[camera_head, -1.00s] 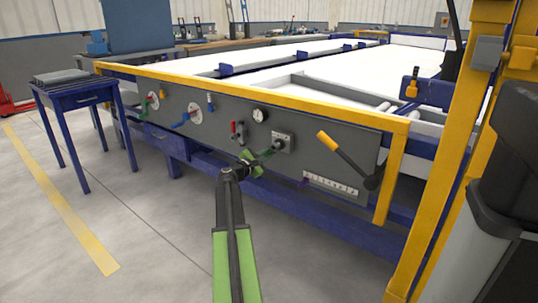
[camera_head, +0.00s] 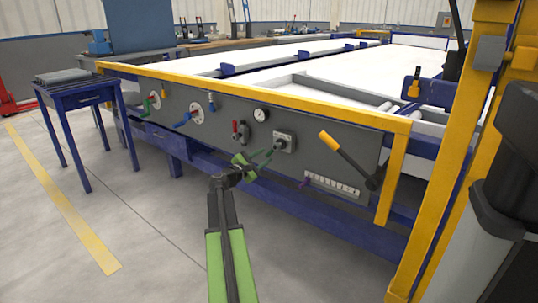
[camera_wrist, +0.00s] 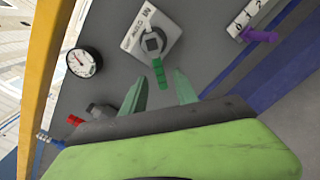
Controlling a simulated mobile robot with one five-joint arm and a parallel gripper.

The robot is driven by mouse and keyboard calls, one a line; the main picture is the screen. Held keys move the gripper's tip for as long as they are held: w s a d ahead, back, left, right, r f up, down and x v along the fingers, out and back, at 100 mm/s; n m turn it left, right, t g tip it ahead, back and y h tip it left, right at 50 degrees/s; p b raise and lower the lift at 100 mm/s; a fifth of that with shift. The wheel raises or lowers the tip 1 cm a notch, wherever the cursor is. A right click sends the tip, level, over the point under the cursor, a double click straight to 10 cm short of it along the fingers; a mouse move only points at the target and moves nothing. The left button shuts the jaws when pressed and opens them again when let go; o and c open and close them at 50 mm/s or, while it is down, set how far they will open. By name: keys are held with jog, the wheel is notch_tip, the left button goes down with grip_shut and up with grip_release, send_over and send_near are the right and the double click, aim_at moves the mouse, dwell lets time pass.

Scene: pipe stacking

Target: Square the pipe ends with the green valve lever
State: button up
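A lever with a green handle (camera_wrist: 158,72) sticks out of a square grey plate (camera_wrist: 150,38) on the grey front panel. In the head view that plate (camera_head: 284,143) is right of centre, with its green handle (camera_head: 268,153) pointing down-left. My gripper (camera_head: 243,164) is just down-left of the handle. In the wrist view my gripper's two green fingers (camera_wrist: 160,82) are spread, with the handle's end showing between and beyond them, not visibly gripped. Another green lever (camera_head: 149,105) is on a round plate at the panel's left end. I cannot see the pipe ends clearly.
A blue lever (camera_head: 183,120), red lever (camera_head: 238,130) and round gauge (camera_head: 261,115) are left of the plate. A yellow-handled black lever (camera_head: 348,158) is to its right. A yellow rail (camera_head: 250,90) runs above the panel, and a blue beam (camera_head: 300,207) below.

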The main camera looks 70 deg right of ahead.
jog(key=v, duration=1.2)
jog(key=shift+w+a, duration=0.15)
jog(key=shift+a, duration=0.15)
